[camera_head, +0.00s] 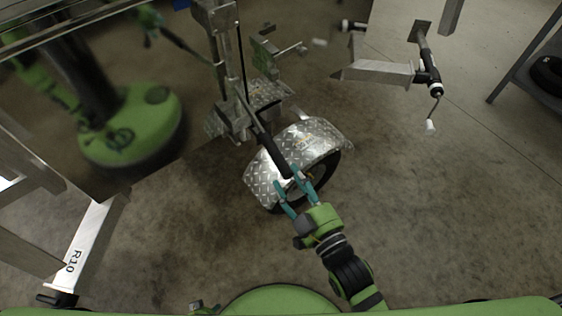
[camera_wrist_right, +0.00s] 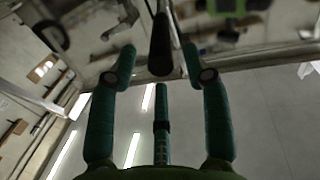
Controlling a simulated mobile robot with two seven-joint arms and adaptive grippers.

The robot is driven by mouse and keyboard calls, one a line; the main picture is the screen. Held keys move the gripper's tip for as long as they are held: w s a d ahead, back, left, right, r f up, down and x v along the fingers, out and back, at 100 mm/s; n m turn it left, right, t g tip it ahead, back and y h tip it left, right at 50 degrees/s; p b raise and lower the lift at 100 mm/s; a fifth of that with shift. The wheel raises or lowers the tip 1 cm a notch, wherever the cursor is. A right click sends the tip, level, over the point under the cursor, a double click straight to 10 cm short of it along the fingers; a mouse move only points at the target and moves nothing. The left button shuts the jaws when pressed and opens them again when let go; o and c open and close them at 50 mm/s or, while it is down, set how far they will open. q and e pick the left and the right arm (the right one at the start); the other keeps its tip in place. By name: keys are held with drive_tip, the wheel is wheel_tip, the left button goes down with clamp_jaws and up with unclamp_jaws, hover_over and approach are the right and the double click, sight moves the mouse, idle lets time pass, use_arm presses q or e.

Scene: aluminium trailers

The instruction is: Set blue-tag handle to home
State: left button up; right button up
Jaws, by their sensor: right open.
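A black handle grip (camera_head: 273,157) on a lever slants down from a metal post toward my right gripper, over a diamond-plate fender. I see no blue tag on it, so I cannot tell if it is the blue-tag handle. My right gripper (camera_head: 287,177) is open, its teal fingertips close to the grip's lower end. In the right wrist view, the black grip (camera_wrist_right: 160,50) hangs between the spread fingertips (camera_wrist_right: 159,56), with a gap on both sides. My left gripper is not in view.
The diamond-plate fender (camera_head: 312,137) and its wheel lie just beneath the gripper. A trailer jack with a crank (camera_head: 432,90) stands at upper right, near a shelf (camera_head: 530,55). A frame leg marked R10 (camera_head: 85,250) is at left.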

sight(278, 159)
drive_tip(key=x, duration=0.7)
drive_tip(key=shift+w+a, duration=0.1)
clamp_jaws()
